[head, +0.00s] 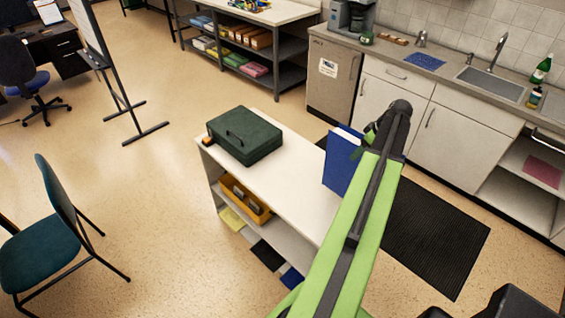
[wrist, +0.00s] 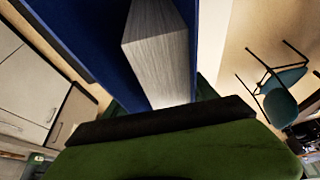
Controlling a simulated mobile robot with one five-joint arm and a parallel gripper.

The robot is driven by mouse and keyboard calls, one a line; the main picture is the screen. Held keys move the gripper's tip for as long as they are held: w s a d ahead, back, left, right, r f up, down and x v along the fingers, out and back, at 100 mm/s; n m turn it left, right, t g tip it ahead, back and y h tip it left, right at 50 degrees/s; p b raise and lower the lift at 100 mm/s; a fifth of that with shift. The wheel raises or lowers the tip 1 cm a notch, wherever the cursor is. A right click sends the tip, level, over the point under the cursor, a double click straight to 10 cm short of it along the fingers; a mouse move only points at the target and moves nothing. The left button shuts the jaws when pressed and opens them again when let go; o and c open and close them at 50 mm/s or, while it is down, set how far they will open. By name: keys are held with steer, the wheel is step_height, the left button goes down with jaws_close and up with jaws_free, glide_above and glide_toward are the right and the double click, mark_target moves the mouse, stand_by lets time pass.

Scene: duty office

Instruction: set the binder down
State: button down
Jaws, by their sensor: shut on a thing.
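The blue binder (head: 341,160) is upright in the head view, at the right edge of the low white shelf unit's top (head: 285,165). I cannot tell whether its lower edge touches the top. My gripper (head: 368,137) is shut on the binder, and my green arm hides part of it. In the wrist view the binder (wrist: 85,45) is close, with its white page block (wrist: 157,60) between blue covers. A dark and green finger of my gripper (wrist: 165,125) crosses below it.
A dark green case (head: 244,136) stands at the far end of the shelf top, with bare white surface between it and the binder. A yellow tray (head: 245,197) sits on the lower shelf. A black mat (head: 435,235) and sink counter (head: 455,75) lie to the right.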

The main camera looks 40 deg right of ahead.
steer(key=s+a+r+p, duration=0.2)
steer(key=a+r+p, duration=0.45)
steer(key=a, duration=0.45)
steer(key=w+d+f+b, duration=0.5)
steer(key=w+f+b, duration=0.5)
steer(key=b, duration=0.1)
steer(key=shift+w+f, duration=0.15)
steer(key=shift+w, duration=0.05)
steer(key=shift+c, duration=1.3)
jaws_free()
steer(key=p+v, duration=1)
steer(key=v, duration=0.2)
steer(key=shift+p, duration=0.3)
